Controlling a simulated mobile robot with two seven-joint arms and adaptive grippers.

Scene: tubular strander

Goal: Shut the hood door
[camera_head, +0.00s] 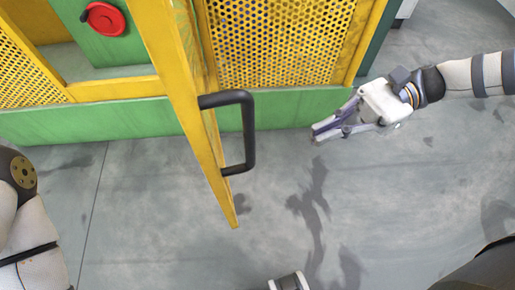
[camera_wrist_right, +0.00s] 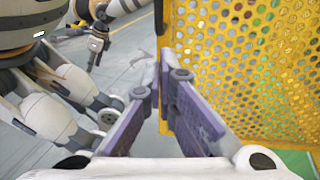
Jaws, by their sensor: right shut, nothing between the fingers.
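The hood door (camera_head: 181,98) is a yellow panel standing open, seen almost edge-on in the head view and jutting from the machine. A black bar handle (camera_head: 249,130) is on its right face. My right gripper (camera_head: 316,135) is shut and empty, right of the handle and apart from it, pointing left. In the right wrist view, its purple-padded fingers (camera_wrist_right: 160,86) are in front of a yellow perforated panel (camera_wrist_right: 235,60), apparently the door. I cannot make out the handle there. What looks like my left gripper (camera_wrist_right: 98,42) is small in the wrist view; its jaws are unclear.
The machine has a fixed yellow mesh panel (camera_head: 280,40) above a green base (camera_head: 285,115). A red round knob (camera_head: 104,19) sits on a green plate at upper left. The grey floor (camera_head: 150,220) in front is clear.

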